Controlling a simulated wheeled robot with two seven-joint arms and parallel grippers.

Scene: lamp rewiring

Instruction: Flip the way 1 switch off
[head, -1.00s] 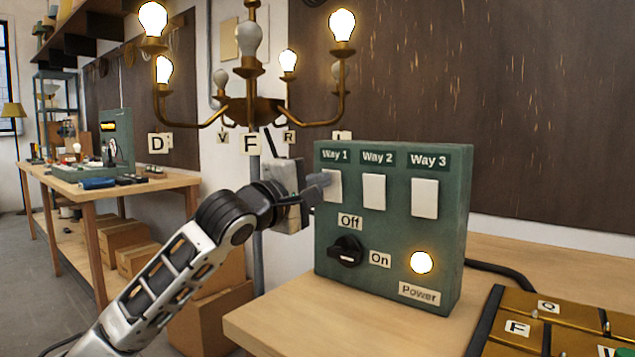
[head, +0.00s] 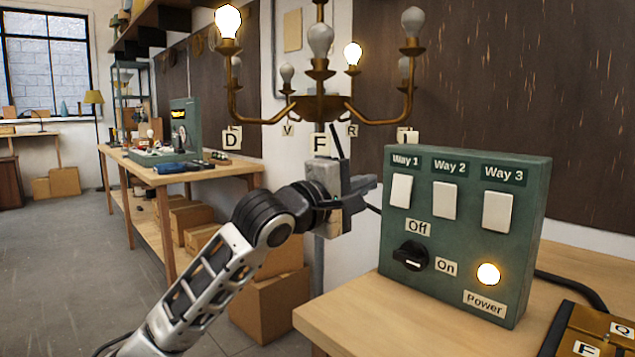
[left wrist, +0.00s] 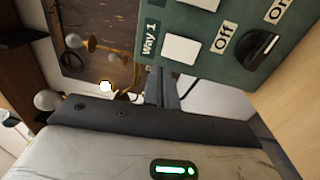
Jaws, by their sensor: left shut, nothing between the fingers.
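The green control box (head: 465,250) stands on the wooden bench. Its white Way 1 switch (head: 401,191) is the leftmost of three rockers; which way it is tipped is hard to tell. The switch also shows in the left wrist view (left wrist: 182,48), by its label. My left gripper (head: 368,184) is shut and empty, just left of the box and apart from the switch. Its fingers show in the left wrist view (left wrist: 160,88). The chandelier (head: 322,105) has two glowing bulbs; its other visible bulbs are dark. My right gripper is out of view.
The Way 2 (head: 444,201) and Way 3 (head: 497,212) switches sit to the right. A black knob (head: 410,256) is below, beside a lit power lamp (head: 488,273). A brass lettered panel (head: 600,330) lies at the front right. A second bench (head: 190,172) stands behind.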

